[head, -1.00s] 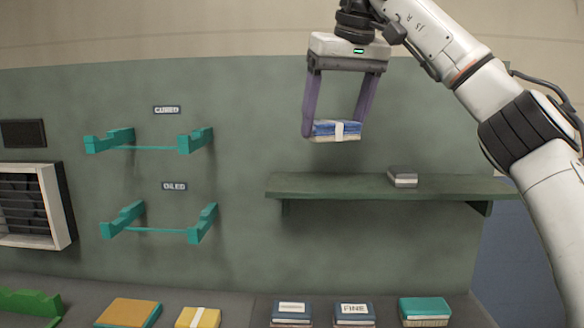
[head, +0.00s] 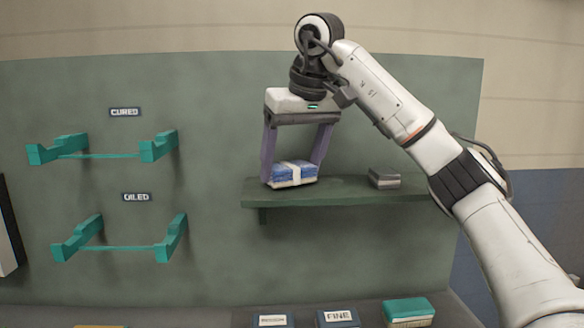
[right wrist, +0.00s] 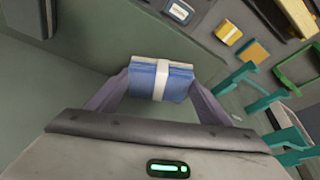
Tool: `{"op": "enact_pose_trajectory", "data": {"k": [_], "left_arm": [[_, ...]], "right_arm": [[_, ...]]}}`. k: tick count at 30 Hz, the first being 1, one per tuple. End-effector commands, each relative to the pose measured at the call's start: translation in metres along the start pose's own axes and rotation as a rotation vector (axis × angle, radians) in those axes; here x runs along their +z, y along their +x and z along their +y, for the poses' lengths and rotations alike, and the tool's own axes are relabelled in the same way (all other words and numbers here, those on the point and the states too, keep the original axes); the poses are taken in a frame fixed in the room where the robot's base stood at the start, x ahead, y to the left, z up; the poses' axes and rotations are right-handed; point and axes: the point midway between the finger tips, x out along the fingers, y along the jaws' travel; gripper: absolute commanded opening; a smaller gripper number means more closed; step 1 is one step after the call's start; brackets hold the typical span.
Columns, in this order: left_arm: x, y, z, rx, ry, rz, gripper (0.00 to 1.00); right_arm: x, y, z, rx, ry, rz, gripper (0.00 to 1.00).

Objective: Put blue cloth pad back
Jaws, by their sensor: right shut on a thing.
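The blue cloth pad (head: 294,173) is a folded blue and cream block with a white band around it. My right gripper (head: 293,172) is shut on it, one purple finger at each side. In the head view the pad is at the left part of the green wall shelf (head: 330,190), at about the height of its top; I cannot tell whether it touches. The right wrist view also shows the pad (right wrist: 145,80) between the fingers. My left gripper is not in view.
A grey block (head: 384,178) sits on the shelf to the right of the pad. Teal brackets under CURED (head: 100,150) and OILED (head: 120,240) are empty on the wall. Boxes marked FINE (head: 338,318) and a teal-topped pad (head: 408,311) lie on the bench below.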

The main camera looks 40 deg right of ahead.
Motion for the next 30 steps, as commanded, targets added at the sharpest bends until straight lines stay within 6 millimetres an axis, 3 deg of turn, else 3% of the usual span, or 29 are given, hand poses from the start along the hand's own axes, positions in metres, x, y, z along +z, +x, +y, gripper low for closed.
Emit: {"op": "enact_pose_trajectory", "data": {"k": [14, 15, 18, 30], "left_arm": [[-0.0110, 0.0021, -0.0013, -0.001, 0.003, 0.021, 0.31], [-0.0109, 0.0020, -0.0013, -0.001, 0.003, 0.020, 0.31], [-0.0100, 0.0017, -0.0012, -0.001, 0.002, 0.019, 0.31], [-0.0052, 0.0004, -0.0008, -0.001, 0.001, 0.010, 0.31]], "right_arm": [[0.0040, 0.0093, 0.0006, 0.001, 0.002, 0.002, 0.55], [0.0044, 0.0101, 0.0005, 0.001, 0.002, 0.002, 0.74], [0.0042, 0.0098, 0.0004, 0.001, 0.002, 0.002, 0.91], [0.0027, 0.0044, 0.0002, 0.000, 0.001, 0.003, 0.92]]}}
